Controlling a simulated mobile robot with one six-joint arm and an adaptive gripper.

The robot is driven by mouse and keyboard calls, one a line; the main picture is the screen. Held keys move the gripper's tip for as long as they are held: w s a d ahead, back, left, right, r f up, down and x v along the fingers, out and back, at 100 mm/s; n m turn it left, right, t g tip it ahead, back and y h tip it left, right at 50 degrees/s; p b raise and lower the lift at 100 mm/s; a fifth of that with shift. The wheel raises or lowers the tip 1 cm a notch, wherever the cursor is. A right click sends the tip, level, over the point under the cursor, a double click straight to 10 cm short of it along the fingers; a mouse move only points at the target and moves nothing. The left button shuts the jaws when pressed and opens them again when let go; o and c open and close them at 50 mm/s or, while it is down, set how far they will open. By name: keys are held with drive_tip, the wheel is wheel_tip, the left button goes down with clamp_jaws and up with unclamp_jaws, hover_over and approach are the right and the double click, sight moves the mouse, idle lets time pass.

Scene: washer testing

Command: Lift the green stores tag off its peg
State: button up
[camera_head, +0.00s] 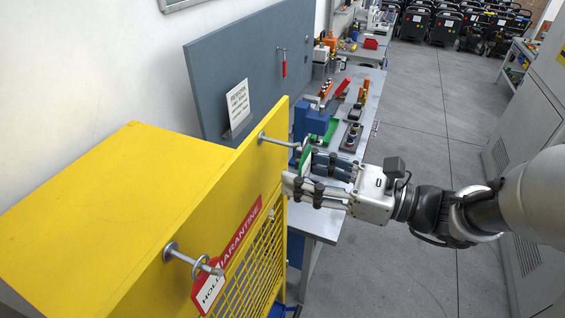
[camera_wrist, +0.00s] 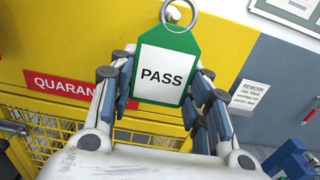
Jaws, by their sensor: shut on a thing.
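The green tag (camera_wrist: 183,38) has a white label reading PASS and a metal ring at its top. In the head view the tag (camera_head: 305,156) shows as a thin green edge at the tip of the far peg (camera_head: 278,141) on the yellow cabinet. My gripper (camera_wrist: 162,92) is shut on the tag, with fingers on both its left and right sides. In the head view my gripper (camera_head: 304,174) reaches in from the right. Whether the ring is still around the peg cannot be told; the tag hides part of that area.
A yellow quarantine cabinet (camera_head: 100,190) with a mesh front stands close on the left. Its nearer peg (camera_head: 190,260) carries a red and white HOLD tag (camera_head: 208,290). A grey panel (camera_head: 225,70) and a cluttered bench (camera_head: 375,95) lie behind. The floor to the right is open.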

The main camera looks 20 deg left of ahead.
sight(306, 174)
drive_tip(key=shift+s+d+p, duration=0.15)
drive_tip(key=shift+d+p, duration=0.15)
drive_tip(key=shift+d, duration=1.65)
